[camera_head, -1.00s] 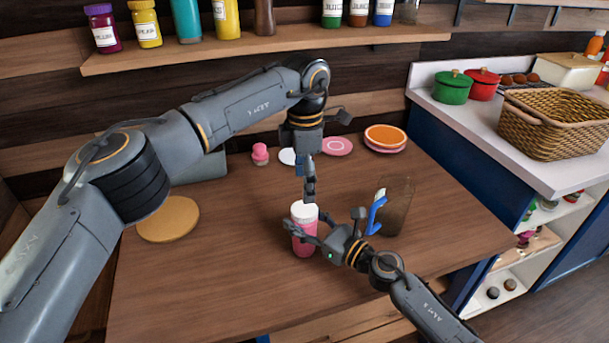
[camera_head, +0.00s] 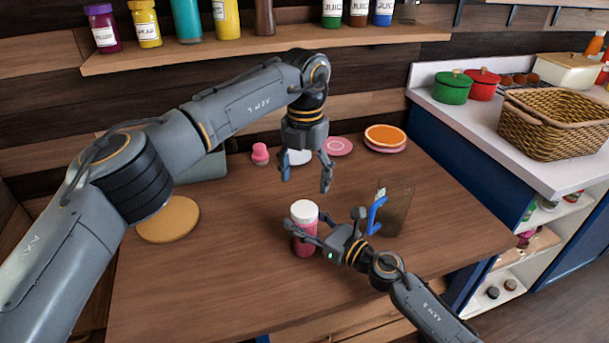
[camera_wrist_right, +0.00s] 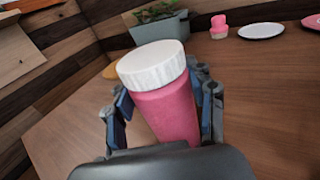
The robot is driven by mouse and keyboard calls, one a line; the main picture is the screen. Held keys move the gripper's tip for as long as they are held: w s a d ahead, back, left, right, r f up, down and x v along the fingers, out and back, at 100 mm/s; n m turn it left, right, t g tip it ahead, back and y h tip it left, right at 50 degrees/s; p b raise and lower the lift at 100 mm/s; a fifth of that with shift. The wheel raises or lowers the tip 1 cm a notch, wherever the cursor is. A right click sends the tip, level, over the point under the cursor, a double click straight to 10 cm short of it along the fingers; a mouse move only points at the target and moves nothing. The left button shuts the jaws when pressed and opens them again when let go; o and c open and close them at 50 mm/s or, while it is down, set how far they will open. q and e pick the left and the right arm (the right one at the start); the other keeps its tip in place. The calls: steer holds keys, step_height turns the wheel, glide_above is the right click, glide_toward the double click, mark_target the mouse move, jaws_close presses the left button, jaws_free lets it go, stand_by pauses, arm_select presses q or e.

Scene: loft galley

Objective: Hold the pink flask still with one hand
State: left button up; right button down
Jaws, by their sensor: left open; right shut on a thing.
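The pink flask (camera_head: 304,240) with a white lid stands upright on the wooden counter in the head view. My right gripper (camera_head: 309,232) is shut on the flask's body from the right. In the right wrist view the flask (camera_wrist_right: 168,105) sits between both fingers of the right gripper (camera_wrist_right: 163,112), its white lid uppermost. My left gripper (camera_head: 306,184) is open and empty, pointing down above and behind the flask, clear of its lid.
A brown see-through pitcher (camera_head: 398,210) with a blue handle stands right of the flask. A round wooden board (camera_head: 168,220) lies at left. Plates (camera_head: 385,138), a white plate (camera_head: 300,156) and a pink object (camera_head: 260,154) are at the back. The front counter is clear.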

mark_target(304, 208)
arm_select(q)
steer(key=shift+f, duration=4)
steer(key=shift+c, duration=0.4)
steer(key=c, duration=1.1)
steer(key=shift+c, duration=0.2)
steer(key=o, duration=1.4)
steer(key=shift+c, duration=0.2)
step_height(304, 208, up, 12)
